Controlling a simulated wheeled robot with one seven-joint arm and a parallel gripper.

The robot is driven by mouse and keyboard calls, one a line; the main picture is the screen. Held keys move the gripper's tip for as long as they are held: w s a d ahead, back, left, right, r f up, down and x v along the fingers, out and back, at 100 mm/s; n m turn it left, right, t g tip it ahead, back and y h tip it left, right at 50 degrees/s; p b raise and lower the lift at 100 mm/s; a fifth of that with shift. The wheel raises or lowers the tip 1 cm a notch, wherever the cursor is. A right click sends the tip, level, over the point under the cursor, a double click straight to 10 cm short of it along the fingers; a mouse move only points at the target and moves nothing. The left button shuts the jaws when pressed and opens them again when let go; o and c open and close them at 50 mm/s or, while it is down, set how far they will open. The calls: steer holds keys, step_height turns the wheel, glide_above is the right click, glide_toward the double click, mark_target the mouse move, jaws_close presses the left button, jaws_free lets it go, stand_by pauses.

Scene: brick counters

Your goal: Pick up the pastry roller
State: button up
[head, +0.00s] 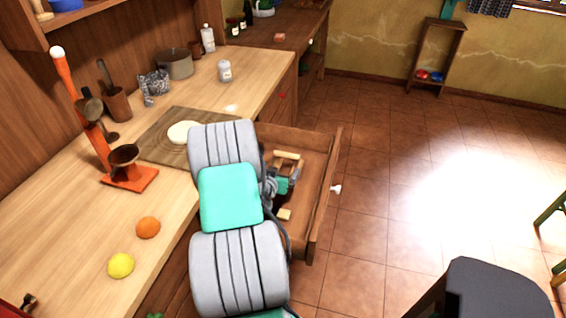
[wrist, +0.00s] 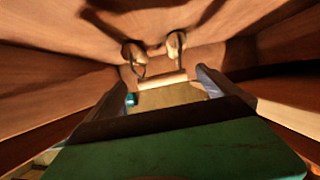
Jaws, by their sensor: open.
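A light wooden piece (head: 288,155) lies in the open drawer and looks like part of the pastry roller. A second light piece (head: 284,213) shows nearer in the drawer; I cannot tell whether they are joined. In the wrist view a pale cylinder (wrist: 163,80) lies ahead between the fingers, with two wooden knobs and dark wire loops (wrist: 175,45) beyond it. My gripper (head: 284,185) is down inside the drawer, open, its fingers apart in the wrist view (wrist: 168,88). My own arm hides part of the drawer.
The wooden drawer (head: 330,200) stands open from the counter, its walls close around my gripper.

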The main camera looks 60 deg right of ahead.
mark_target(285, 165)
steer(key=p+x, duration=0.1)
steer(key=x, duration=0.5)
steer(key=shift+s+d+f, duration=0.1)
steer(key=shift+d+f, duration=0.15)
steer(key=shift+d, duration=0.1)
steer(key=shift+a, duration=0.1)
steer(key=c, duration=1.6)
steer(key=shift+o, duration=0.2)
